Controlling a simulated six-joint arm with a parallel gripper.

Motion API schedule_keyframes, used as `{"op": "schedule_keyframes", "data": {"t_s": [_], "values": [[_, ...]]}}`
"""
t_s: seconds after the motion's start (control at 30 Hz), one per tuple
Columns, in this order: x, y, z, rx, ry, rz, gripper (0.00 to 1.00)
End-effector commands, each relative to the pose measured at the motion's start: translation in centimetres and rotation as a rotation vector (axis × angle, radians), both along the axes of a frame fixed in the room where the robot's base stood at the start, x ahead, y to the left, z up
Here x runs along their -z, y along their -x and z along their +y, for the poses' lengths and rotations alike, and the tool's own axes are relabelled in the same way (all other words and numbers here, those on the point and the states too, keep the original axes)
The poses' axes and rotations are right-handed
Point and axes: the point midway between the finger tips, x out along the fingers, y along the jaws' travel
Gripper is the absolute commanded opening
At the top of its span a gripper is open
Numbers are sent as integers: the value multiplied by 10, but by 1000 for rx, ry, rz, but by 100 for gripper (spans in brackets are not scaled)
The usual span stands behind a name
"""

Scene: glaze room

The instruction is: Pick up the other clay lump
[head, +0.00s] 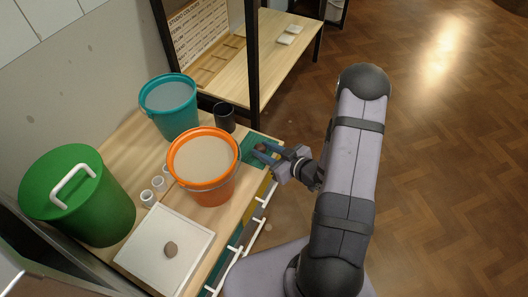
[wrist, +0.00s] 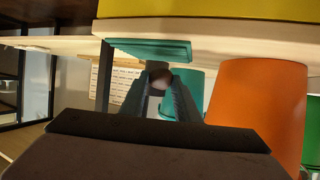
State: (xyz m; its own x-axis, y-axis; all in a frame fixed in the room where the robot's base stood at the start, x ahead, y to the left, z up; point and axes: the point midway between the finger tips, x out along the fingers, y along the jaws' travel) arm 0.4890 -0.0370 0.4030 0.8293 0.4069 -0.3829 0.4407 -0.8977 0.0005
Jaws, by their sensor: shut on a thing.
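My gripper (head: 263,149) is at the right edge of the wooden table, by the orange bucket. Its fingers are shut on a small brown clay lump (head: 261,147), which also shows between the fingertips in the wrist view (wrist: 160,79). The held lump is over a green tray (head: 249,157); I cannot tell the gap between them.
An orange bucket (head: 208,190) stands close to the left of my gripper. A teal bucket (head: 178,124), a dark cup (head: 224,117), small white cups (head: 147,198) and a green lidded bin (head: 98,217) also stand on the table. A black post (head: 252,55) rises behind. Drawers with white handles (head: 234,253) are below.

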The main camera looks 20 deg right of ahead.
Motion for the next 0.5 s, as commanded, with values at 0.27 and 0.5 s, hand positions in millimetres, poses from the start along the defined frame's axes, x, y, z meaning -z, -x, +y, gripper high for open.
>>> {"op": "schedule_keyframes", "data": {"t_s": [0.27,0.5], "values": [[-53,0,0,-1,1,-2,6],[-75,0,0,-1,-1,-1,6]]}}
